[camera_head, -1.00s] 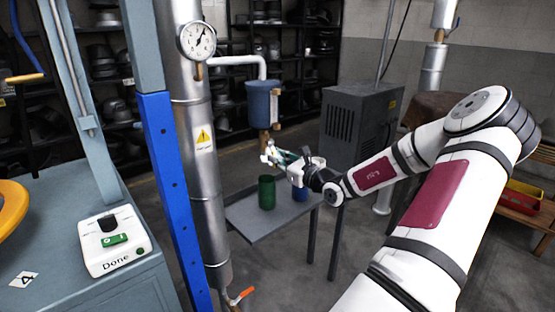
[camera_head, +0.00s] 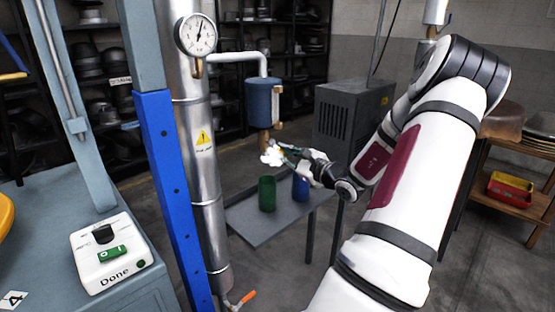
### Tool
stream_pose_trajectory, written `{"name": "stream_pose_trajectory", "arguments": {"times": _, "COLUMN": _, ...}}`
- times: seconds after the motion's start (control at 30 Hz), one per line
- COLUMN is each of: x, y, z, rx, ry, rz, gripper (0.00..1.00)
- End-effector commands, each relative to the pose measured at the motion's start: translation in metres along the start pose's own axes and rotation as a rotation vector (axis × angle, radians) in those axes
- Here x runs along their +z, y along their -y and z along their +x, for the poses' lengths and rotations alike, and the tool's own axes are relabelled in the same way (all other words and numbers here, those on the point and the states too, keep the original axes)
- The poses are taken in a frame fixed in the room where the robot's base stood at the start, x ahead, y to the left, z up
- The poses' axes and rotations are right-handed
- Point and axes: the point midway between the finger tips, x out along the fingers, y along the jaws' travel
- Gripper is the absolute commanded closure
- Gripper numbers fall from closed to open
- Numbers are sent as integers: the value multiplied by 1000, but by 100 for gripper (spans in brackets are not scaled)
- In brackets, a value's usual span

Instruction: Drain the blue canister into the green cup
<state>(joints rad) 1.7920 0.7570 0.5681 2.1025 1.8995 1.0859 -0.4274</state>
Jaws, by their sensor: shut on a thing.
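The blue canister (camera_head: 263,103) hangs from a white pipe, with a brass-coloured outlet (camera_head: 264,137) under it. The green cup (camera_head: 267,194) stands upright on a small grey table below the outlet. My gripper (camera_head: 272,154) is at the lower end of the outlet, above the green cup, and is shut on a small part there, seemingly the drain valve handle. The jaws are small and blurred, so the handle's exact position cannot be told. No liquid stream is visible, and the cup's inside is too small to read.
A blue cup (camera_head: 300,188) stands right of the green cup on the grey table (camera_head: 262,231). A steel column with a gauge (camera_head: 197,35) and a blue post (camera_head: 174,190) stand left. A grey cabinet (camera_head: 345,115) stands behind. A box marked Done (camera_head: 110,255) is at lower left.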

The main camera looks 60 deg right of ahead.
Motion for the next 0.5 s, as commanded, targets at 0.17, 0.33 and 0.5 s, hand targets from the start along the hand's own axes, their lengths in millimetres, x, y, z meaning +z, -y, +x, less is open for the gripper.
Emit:
{"name": "stream_pose_trajectory", "arguments": {"times": 0.17, "x": -2, "y": 6, "z": 1, "rx": 0, "ry": 0, "rz": -172, "gripper": 100}}
{"name": "stream_pose_trajectory", "arguments": {"times": 0.33, "x": 0, "y": 12, "z": 1, "rx": 0, "ry": 1, "rz": -336, "gripper": 100}}
{"name": "stream_pose_trajectory", "arguments": {"times": 0.5, "x": 2, "y": 18, "z": 1, "rx": 0, "ry": 1, "rz": -496, "gripper": 100}}
